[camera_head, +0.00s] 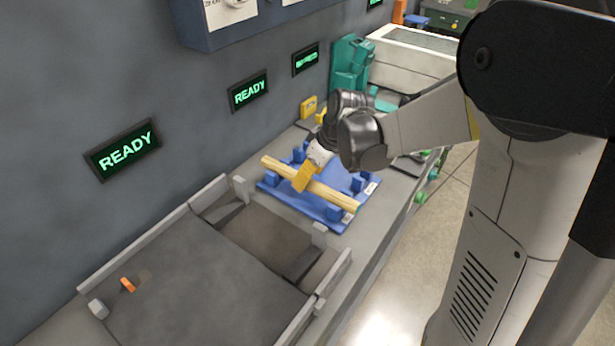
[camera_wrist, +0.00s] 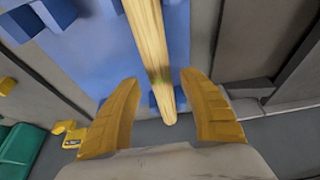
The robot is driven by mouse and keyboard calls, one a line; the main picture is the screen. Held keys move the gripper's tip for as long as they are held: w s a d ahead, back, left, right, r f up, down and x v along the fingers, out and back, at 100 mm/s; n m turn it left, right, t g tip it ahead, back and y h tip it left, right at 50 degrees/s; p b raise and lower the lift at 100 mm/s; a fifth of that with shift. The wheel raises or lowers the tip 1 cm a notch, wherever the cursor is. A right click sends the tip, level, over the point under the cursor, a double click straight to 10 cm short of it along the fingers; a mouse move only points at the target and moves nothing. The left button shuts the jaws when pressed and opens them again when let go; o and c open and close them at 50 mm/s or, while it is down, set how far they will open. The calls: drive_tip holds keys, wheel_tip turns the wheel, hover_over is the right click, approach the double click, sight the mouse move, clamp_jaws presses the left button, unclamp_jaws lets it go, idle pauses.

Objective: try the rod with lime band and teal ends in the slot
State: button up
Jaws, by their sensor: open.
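A pale wooden rod (camera_head: 335,196) lies across a blue cradle (camera_head: 328,215) on the counter. My gripper (camera_head: 304,182) is over the rod's middle, and in the wrist view my gripper (camera_wrist: 160,80) is open, with a gap on both sides of the rod. I cannot tell which opening is the slot.
A grey walled station (camera_head: 200,285) with a brown recessed panel (camera_head: 258,240) lies left of the cradle. An orange piece (camera_head: 128,285) sits there. Several READY screens (camera_head: 248,92) hang on the wall. A teal machine (camera_head: 350,65) and a yellow block (camera_head: 308,107) stand behind.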

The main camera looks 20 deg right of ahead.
drive_tip(key=v, duration=1.2)
drive_tip(key=s+a+m+t+h, duration=0.1)
drive_tip(key=s+m, duration=0.2)
drive_tip(key=s, duration=0.5)
drive_tip(key=s+a+f+m+t+h, duration=0.1)
drive_tip(key=s+m, duration=0.3)
drive_tip(key=s, duration=0.4)
drive_tip(key=shift+s+a+t+h, duration=0.15)
drive_tip(key=shift+a+t+h, duration=0.25)
drive_tip(key=shift+t, duration=0.4)
